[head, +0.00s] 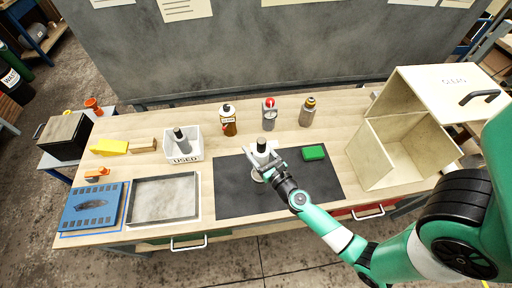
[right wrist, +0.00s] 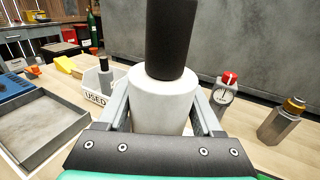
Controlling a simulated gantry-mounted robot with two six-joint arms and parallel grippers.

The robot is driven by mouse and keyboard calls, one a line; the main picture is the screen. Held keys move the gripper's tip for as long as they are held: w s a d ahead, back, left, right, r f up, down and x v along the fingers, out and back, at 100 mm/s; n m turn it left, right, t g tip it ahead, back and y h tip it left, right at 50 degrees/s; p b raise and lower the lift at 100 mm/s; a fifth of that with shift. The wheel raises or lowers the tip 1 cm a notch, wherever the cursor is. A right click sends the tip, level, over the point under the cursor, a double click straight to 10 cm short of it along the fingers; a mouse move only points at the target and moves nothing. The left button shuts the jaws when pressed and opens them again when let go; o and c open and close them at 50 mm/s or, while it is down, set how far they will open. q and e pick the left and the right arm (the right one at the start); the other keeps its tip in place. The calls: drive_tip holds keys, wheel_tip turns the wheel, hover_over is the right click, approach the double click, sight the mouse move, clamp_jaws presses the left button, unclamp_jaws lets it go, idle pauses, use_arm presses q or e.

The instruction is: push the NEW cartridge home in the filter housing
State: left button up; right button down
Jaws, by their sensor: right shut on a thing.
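The new cartridge (right wrist: 160,100), a white cylinder with a narrower dark top, stands upright between the fingers of my right gripper (right wrist: 160,120) in the right wrist view. The filter housing cannot be told apart under the gripper, so how deep the cartridge sits is hidden. A used cartridge (head: 180,138) stands in the white USED bin (head: 184,159). My left gripper is not in view.
A bottle (head: 229,122), a red-topped gauge (head: 269,112) and a metal canister (head: 307,112) stand behind the mat (head: 233,200). A green block (head: 314,152) lies on the mat. An open wooden box (head: 392,150) stands right; a metal tray (head: 164,199) lies left.

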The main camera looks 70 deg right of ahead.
drive_tip(key=shift+f+b, duration=1.6)
drive_tip(key=shift+f, duration=0.4)
drive_tip(key=shift+f+b, duration=4.45)
unclamp_jaws()
drive_tip(key=shift+s, duration=0.1)
drive_tip(key=b+v, duration=0.1)
drive_tip(key=v, duration=1)
drive_tip(key=shift+s+a+b, duration=0.2)
drive_tip(key=shift+b, duration=0.2)
